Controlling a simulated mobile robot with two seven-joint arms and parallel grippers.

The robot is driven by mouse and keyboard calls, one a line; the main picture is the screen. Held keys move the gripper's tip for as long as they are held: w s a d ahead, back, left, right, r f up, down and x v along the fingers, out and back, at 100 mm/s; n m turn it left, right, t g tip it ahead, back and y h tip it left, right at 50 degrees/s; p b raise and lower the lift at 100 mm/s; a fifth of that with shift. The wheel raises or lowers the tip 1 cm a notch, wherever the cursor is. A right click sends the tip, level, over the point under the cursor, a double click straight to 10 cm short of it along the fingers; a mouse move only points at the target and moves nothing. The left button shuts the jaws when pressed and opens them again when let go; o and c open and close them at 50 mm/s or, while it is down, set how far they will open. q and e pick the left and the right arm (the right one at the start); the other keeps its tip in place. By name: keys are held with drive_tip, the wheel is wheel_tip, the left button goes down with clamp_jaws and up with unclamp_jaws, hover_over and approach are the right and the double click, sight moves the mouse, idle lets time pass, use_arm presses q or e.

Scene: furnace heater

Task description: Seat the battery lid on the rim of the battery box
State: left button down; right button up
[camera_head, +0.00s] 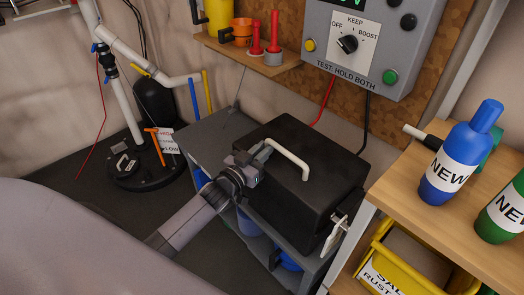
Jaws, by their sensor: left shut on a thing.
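The black battery lid (318,150), with a white bar handle (288,158) on top, is over the black battery box (292,214) on a grey shelf unit. My left gripper (262,152) reaches in from the lower left and is shut at the near left end of the handle. Its fingertips are partly hidden against the dark lid. Lid and box are both black, so I cannot tell whether the lid rests flush on the rim. A metal latch (336,234) with a white tag hangs at the right side of the box. My right gripper is not in view.
A control panel (370,45) hangs on the wall behind, with red and black wires running down behind the box. A wooden shelf (440,215) with blue and green bottles stands close on the right, above a yellow bin (385,260). A sump pit with white pipes (140,170) is at left.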

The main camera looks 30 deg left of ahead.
use_arm(q)
drive_tip(key=c, duration=1)
unclamp_jaws()
drive_tip(key=shift+f, duration=0.3)
drive_tip(key=shift+s+a+r, duration=0.1)
drive_tip(key=shift+s+a, duration=0.1)
drive_tip(key=shift+s, duration=1)
drive_tip(key=shift+s+a+r, duration=0.1)
drive_tip(key=shift+s+a, duration=0.05)
drive_tip(key=shift+s, duration=1)
drive_tip(key=shift+s+a, duration=0.2)
drive_tip(key=shift+s, duration=1)
drive_tip(key=s+d+f+g, duration=0.2)
drive_tip(key=s+f, duration=0.1)
drive_tip(key=s, duration=0.4)
drive_tip(key=s+d+f+g+p, duration=0.1)
drive_tip(key=s+d+f+g, duration=0.2)
drive_tip(key=s, duration=0.3)
drive_tip(key=s+d+f+g+p, duration=0.1)
drive_tip(key=s+d+f+g, duration=0.1)
drive_tip(key=s, duration=0.5)
drive_tip(key=shift+s+d+f+m+g+y, duration=0.3)
drive_tip(key=shift+s+d+f+m, duration=0.1)
drive_tip(key=shift+d+f, duration=0.25)
